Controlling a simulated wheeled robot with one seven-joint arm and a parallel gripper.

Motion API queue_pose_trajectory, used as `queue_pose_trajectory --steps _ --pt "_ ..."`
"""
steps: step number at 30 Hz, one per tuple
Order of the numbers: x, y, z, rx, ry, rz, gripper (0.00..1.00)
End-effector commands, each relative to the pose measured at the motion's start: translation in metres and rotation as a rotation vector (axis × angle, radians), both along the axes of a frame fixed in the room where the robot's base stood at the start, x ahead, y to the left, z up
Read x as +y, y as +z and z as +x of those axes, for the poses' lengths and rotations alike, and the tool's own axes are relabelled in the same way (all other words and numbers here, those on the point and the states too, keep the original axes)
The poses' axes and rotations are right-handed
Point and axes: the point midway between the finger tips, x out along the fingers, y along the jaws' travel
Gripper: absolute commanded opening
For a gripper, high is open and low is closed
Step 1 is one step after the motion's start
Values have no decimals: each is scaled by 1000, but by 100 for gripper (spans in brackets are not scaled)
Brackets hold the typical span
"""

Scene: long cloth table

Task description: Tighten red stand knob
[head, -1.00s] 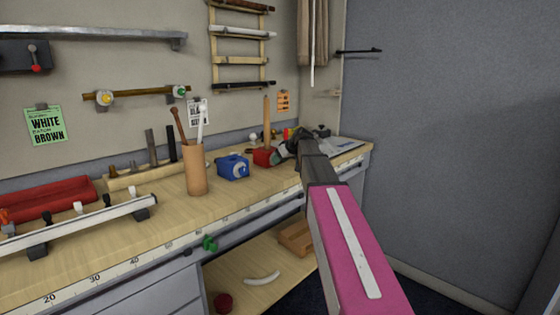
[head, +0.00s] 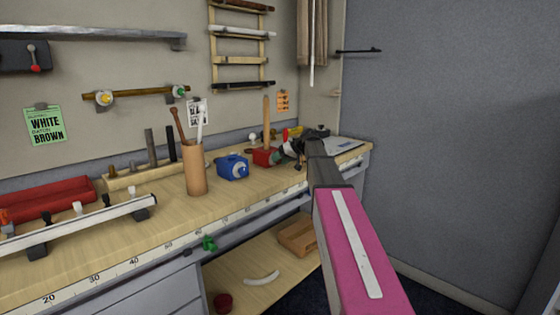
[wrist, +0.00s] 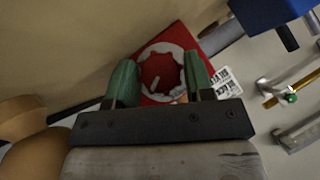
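The red stand (head: 265,157) stands on the bench with an upright wooden rod in it. In the wrist view its red face (wrist: 178,36) carries a round, lobed red knob (wrist: 159,72) inside a white ring with a white pointer mark. My gripper (head: 288,150) is just right of the stand in the head view, and its fingers are small there. In the wrist view my gripper (wrist: 160,66) has its two green fingers apart, one on each side of the knob in the picture. Gaps show between knob and fingers. The head view hides the knob's face.
A blue stand (head: 233,167) is left of the red one, and a wooden cup (head: 195,170) with sticks is farther left. Red and yellow items (head: 292,133) and a grey sheet (head: 340,145) lie behind my gripper. The bench front between cup and edge is clear.

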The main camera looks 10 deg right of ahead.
Motion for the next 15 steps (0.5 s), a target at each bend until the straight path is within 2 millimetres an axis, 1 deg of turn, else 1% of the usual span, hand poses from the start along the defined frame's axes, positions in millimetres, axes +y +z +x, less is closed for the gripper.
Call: queue_pose_trajectory --steps 10,15 --pt "-2 2 -1 -2 0 -1 65" --pt "-17 15 -9 -2 -2 -1 65"
